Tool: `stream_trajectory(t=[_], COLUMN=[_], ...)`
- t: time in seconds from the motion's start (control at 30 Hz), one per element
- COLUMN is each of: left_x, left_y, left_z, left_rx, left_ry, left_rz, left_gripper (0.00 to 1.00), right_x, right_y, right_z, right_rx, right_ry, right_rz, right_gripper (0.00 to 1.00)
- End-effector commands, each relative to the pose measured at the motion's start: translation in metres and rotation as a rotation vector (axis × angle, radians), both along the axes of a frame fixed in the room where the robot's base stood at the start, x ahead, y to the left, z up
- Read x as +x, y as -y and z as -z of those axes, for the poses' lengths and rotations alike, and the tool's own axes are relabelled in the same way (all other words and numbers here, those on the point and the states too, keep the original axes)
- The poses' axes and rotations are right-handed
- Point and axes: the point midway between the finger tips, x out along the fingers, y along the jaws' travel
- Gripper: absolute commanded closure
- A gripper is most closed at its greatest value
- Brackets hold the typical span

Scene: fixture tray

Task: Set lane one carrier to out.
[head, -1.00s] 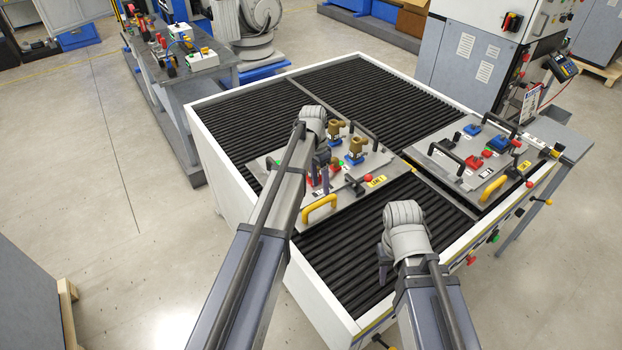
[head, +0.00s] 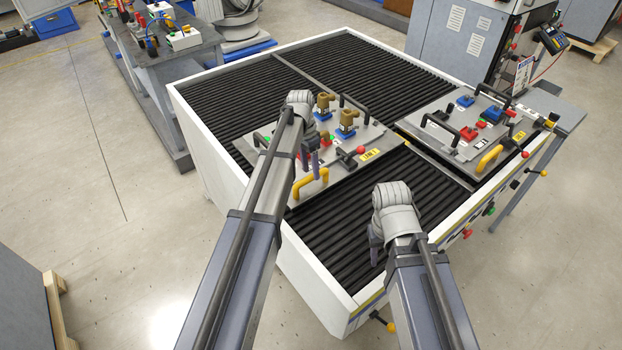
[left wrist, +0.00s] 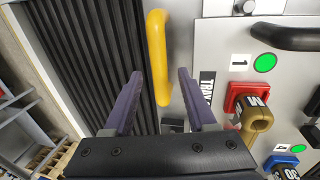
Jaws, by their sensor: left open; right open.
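The left tray plate (head: 245,150) carries a yellow handle (head: 311,186) at its front edge, brass pieces (head: 324,101) and blue and red blocks. My left gripper (head: 310,160) is open above the plate, close to this handle. In the left wrist view the yellow handle (left wrist: 158,50) shows between the open fingers of my left gripper (left wrist: 160,75); contact cannot be told. To its right are a "1" label (left wrist: 240,63), a red block (left wrist: 238,97) marked IN, a brass piece (left wrist: 257,121) at it, and a blue block (left wrist: 279,163). My right gripper (head: 375,248) is open over the front ribbed bed, apart from the plates.
A second plate (head: 440,155) with black handles, blue and red blocks and a yellow handle (head: 488,159) lies to the right. Black ribbed bed (head: 370,70) is bare behind the plates. A white rim (head: 180,105) encloses the table. A bench (head: 185,55) stands at the back left.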

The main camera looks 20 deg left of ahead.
Motion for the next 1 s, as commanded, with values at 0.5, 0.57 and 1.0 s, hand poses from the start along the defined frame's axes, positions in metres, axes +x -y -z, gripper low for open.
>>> stream_trajectory(t=[0.5,0.57,1.0], left_x=[-0.0019,-0.0019,-0.0019], left_y=[0.0024,0.0024,0.0024], left_z=[0.0146,0.0146,0.0147], left_rx=[0.000,0.000,0.000], left_ry=[0.000,0.000,0.000], left_rz=[0.000,0.000,0.000], left_gripper=[0.50,0.56,1.00], right_x=[0.0000,0.0000,0.0000], right_y=[0.0000,0.0000,0.0000], right_z=[0.0146,0.0146,0.0147], right_rx=[0.000,0.000,0.000], right_ry=[0.000,0.000,0.000], right_rz=[0.001,0.000,0.000], right_gripper=[0.57,0.57,0.57])
